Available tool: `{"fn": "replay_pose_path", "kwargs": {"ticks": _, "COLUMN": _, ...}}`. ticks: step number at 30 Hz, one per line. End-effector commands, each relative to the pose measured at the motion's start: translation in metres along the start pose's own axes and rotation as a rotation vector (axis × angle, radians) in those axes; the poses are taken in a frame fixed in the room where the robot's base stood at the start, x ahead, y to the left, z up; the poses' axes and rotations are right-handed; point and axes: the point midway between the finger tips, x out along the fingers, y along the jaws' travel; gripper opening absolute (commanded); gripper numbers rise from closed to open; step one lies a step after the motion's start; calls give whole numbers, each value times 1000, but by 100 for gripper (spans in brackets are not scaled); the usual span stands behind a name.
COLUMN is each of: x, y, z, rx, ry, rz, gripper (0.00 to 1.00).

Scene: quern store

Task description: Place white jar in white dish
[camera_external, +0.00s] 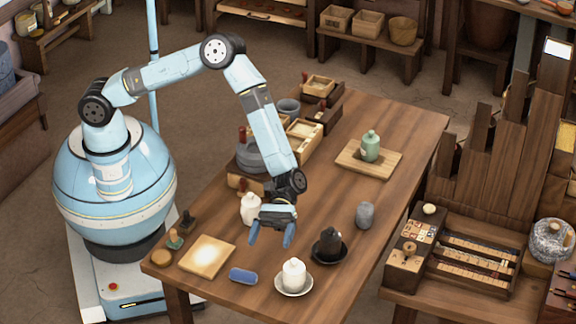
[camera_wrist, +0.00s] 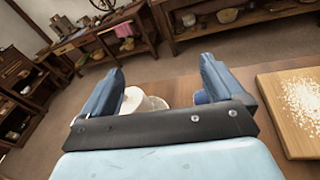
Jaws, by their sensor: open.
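A small white jar (camera_external: 294,271) stands upright in the white dish (camera_external: 282,290) near the table's front edge. In the wrist view, white shapes past the left finger look like this jar (camera_wrist: 131,101) and dish, partly hidden. A second, larger white jar (camera_external: 249,210) stands on the table behind my gripper, partly covered by it. My gripper (camera_external: 271,234) is open and empty, pointing down above the table, between the larger jar and the dish. Its spread fingers also show in the wrist view (camera_wrist: 160,72).
A black jar (camera_external: 330,240) in a dark dish is just right of my gripper. A grey stone (camera_external: 365,215), blue brush (camera_external: 243,276) and floured board (camera_external: 207,255) lie nearby. A green jar (camera_external: 371,145) stands on a far board. Boxes line the left edge.

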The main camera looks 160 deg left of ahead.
Motion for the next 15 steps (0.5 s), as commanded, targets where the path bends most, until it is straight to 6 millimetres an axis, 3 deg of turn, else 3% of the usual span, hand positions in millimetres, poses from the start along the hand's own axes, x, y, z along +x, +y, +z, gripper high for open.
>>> {"fn": "replay_pose_path", "kwargs": {"ticks": 1, "x": 12, "y": -14, "z": 20, "rx": 54, "ry": 26, "rz": -52, "gripper": 95}}
{"fn": "replay_pose_path", "kwargs": {"ticks": 6, "x": 40, "y": -61, "z": 70, "rx": 221, "ry": 108, "rz": -212, "gripper": 95}}
{"fn": "replay_pose_path", "kwargs": {"ticks": 15, "x": 63, "y": -147, "z": 149, "rx": 519, "ry": 232, "rz": -467, "gripper": 95}}
